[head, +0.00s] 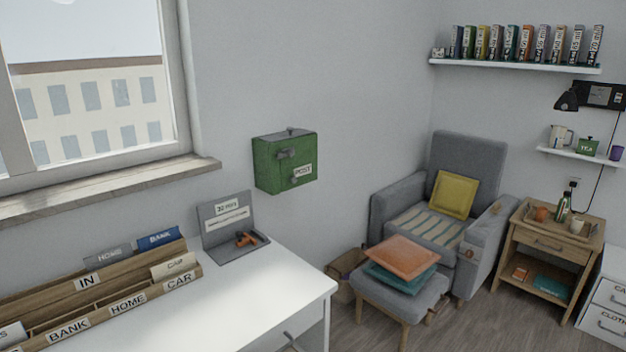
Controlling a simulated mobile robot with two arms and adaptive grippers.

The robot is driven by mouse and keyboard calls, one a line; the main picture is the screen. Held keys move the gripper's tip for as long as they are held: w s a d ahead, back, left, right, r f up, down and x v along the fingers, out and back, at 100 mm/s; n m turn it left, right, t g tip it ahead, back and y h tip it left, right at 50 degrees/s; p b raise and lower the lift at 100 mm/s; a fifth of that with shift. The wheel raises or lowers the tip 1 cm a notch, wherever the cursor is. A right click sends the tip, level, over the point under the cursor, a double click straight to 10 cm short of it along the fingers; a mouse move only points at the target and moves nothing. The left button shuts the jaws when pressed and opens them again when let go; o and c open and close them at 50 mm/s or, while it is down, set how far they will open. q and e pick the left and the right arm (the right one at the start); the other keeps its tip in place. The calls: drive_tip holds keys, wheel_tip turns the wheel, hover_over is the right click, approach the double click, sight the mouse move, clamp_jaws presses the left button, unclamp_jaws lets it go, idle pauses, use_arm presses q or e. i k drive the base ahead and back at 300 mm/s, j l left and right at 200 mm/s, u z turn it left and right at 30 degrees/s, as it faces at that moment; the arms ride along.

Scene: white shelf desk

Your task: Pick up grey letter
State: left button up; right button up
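A grey letter (108,256) marked HOME stands upright in the back row of the wooden letter rack (88,282), behind the board labelled IN. Its lower part is hidden by that board. A blue letter (158,239) marked BANK stands to its right in the same row. A cream letter (173,266) marked CAR stands in the front row, behind the CAR label. Neither of my grippers is in view.
The rack stands on a white desk (235,300), whose right part is clear. A grey stand (232,228) with a small orange object is at the back. A green POST box (285,160) hangs on the wall. An armchair (465,180) and footstool (400,292) stand beyond the desk.

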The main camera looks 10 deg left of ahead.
sight(95, 262)
drive_tip(key=u, duration=1.05)
